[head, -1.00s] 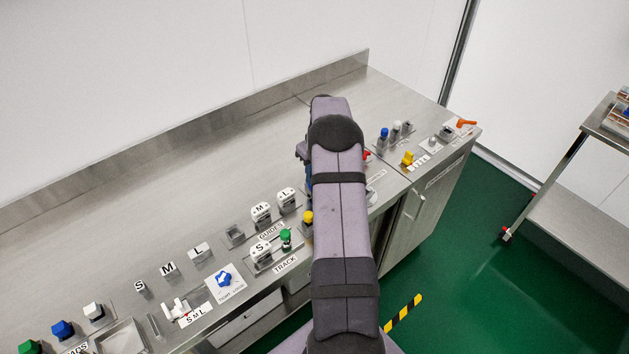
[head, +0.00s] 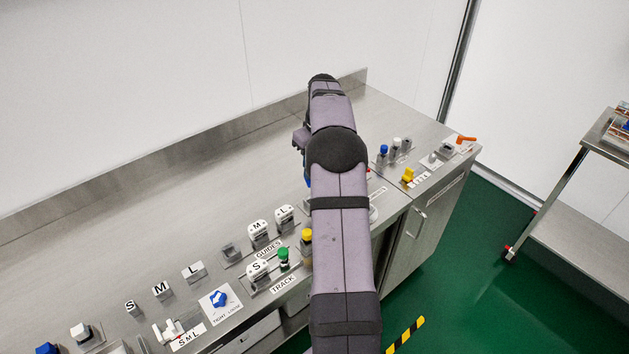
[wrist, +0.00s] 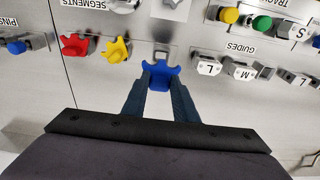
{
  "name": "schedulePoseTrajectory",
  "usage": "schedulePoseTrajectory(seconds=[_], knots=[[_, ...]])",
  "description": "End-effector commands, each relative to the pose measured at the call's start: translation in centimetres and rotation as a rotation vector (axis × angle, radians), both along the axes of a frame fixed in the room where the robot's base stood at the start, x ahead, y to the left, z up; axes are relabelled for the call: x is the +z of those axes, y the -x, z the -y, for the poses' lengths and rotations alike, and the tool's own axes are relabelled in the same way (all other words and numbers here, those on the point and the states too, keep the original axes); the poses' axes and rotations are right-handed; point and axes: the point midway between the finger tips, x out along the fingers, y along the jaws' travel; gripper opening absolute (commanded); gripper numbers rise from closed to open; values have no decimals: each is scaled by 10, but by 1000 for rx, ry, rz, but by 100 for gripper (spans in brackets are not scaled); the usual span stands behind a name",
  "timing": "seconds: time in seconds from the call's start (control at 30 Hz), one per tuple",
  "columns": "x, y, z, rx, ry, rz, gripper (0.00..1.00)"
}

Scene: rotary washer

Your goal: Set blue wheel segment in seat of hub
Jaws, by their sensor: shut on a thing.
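The blue wheel segment (wrist: 160,76) is a small notched piece in the wrist view. My gripper (wrist: 160,84) is shut on it, with one dark finger on each side. A small grey plate (wrist: 161,51) shows just beyond the segment; I cannot tell whether the segment touches it. A grey pronged piece (wrist: 172,3) is cut off at the top edge of the wrist view; I cannot tell whether it is the hub. In the head view my arm hides the gripper and most of the area around it.
A red segment (wrist: 75,45) and a yellow segment (wrist: 117,50) stand left of the blue one in the wrist view. A blue pin (wrist: 17,47) is farther left. White guide blocks (wrist: 209,67) stand to the right. The rear bench top (head: 200,180) is clear.

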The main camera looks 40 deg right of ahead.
Motion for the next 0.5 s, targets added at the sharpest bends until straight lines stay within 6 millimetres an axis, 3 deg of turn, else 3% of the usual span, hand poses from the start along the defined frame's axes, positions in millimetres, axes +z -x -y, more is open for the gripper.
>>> schedulePoseTrajectory(seconds=[0.3, 0.5], knots=[[15, 3, 3, -7, 0, -1, 3], [29, 21, 27, -60, 0, -1, 3]])
